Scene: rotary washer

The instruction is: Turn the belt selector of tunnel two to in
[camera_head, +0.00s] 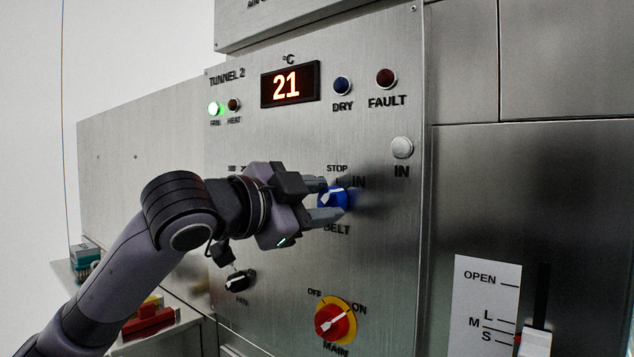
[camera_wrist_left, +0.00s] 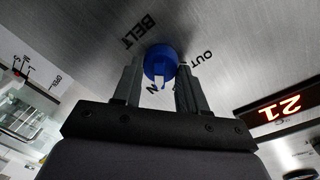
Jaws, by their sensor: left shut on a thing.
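The belt selector is a blue round knob (camera_head: 334,196) on the steel panel marked TUNNEL 2, with STOP printed above it, IN at its right and BELT below. My left gripper (camera_head: 328,200) reaches it from the left and is shut on it, one finger above and one below. In the left wrist view the knob (camera_wrist_left: 160,60) sits between the tips of my left gripper (camera_wrist_left: 159,66), and a pale mark shows on its face. The fingers partly hide the knob and labels, so I cannot tell its exact setting. My right gripper is out of view.
A red and yellow MAIN switch (camera_head: 335,321) and a black knob (camera_head: 239,280) are lower on the panel. A white IN button (camera_head: 402,147) is to the right. The display (camera_head: 290,84) reads 21. A slider (camera_head: 536,340) stands at lower right.

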